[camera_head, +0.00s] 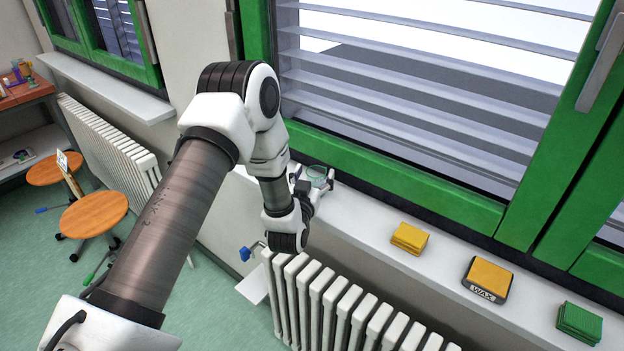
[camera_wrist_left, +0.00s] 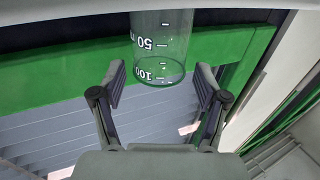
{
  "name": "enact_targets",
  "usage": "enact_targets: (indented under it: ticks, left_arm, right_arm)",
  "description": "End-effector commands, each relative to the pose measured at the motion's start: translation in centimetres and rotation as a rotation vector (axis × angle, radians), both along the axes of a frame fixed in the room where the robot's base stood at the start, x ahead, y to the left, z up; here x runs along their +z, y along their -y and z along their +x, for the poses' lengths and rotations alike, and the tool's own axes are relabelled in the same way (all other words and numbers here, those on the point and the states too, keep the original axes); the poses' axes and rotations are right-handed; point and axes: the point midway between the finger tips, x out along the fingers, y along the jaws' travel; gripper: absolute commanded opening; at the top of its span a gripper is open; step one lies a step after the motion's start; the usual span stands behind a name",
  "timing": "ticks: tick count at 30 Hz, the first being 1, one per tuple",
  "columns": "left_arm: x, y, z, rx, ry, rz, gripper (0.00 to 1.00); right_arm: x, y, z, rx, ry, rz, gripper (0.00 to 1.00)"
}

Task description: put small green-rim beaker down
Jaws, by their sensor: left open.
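The small green-rim beaker (camera_head: 316,173) stands on the white windowsill (camera_head: 372,220), close to the green window frame. In the left wrist view the clear beaker (camera_wrist_left: 161,48) appears upside down, with white 50 and 100 marks and a green rim. My left gripper (camera_head: 315,186) is at the beaker, in front of the window. In the wrist view its two fingers (camera_wrist_left: 160,84) are spread, one on each side of the beaker's rim end, with visible gaps. The beaker's lower part is partly hidden by the gripper in the head view. My right gripper is not in view.
On the sill to the right lie a yellow stack (camera_head: 410,238), a yellow-topped box marked WAX (camera_head: 487,279) and a green stack (camera_head: 580,322). A white radiator (camera_head: 345,312) stands below the sill. Orange stools (camera_head: 94,214) stand at left. The sill between beaker and yellow stack is clear.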

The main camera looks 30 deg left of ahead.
Motion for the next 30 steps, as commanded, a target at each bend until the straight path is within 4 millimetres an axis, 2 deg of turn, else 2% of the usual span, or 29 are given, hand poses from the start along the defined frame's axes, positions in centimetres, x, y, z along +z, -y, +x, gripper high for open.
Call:
enact_targets:
  ticks: [5, 12, 15, 18, 20, 23, 25, 26, 27, 29, 30]
  left_arm:
    - [-0.6, 0.8, -2.4, -0.001, -0.002, -0.002, 0.74]
    - [-0.7, 2.8, -8.3, -0.001, -0.002, -0.001, 0.74]
    - [-0.6, 3.4, -10.0, -0.002, -0.002, 0.000, 0.74]
    - [-0.5, 3.7, -11.0, -0.003, -0.007, -0.001, 0.74]
    - [-1.6, 4.1, -11.4, -0.015, -0.048, -0.011, 0.74]
    - [-7.1, 5.7, -12.4, -0.065, -0.244, -0.055, 0.74]
    - [-13.2, 7.5, -14.7, -0.114, -0.471, -0.106, 0.74]
    - [-16.1, 8.4, -16.3, -0.136, -0.583, -0.129, 0.74]
    - [-19.6, 9.5, -18.9, -0.161, -0.735, -0.159, 0.74]
    - [-24.1, 11.0, -23.5, -0.189, -0.963, -0.201, 0.74]
    - [-26.4, 11.9, -26.6, -0.205, -1.103, -0.224, 0.74]
  right_arm:
    - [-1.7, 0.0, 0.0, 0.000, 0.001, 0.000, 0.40]
    - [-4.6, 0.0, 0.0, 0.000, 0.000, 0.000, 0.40]
    - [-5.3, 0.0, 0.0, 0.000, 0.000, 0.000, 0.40]
    - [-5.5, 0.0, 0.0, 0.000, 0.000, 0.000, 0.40]
    - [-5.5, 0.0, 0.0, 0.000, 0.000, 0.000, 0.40]
    - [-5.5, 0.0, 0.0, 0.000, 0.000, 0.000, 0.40]
    - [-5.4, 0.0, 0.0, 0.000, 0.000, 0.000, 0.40]
    - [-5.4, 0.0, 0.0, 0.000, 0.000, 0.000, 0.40]
    - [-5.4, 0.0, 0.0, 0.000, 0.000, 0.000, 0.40]
    - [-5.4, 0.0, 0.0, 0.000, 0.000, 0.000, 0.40]
    - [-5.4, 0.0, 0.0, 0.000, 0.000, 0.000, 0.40]
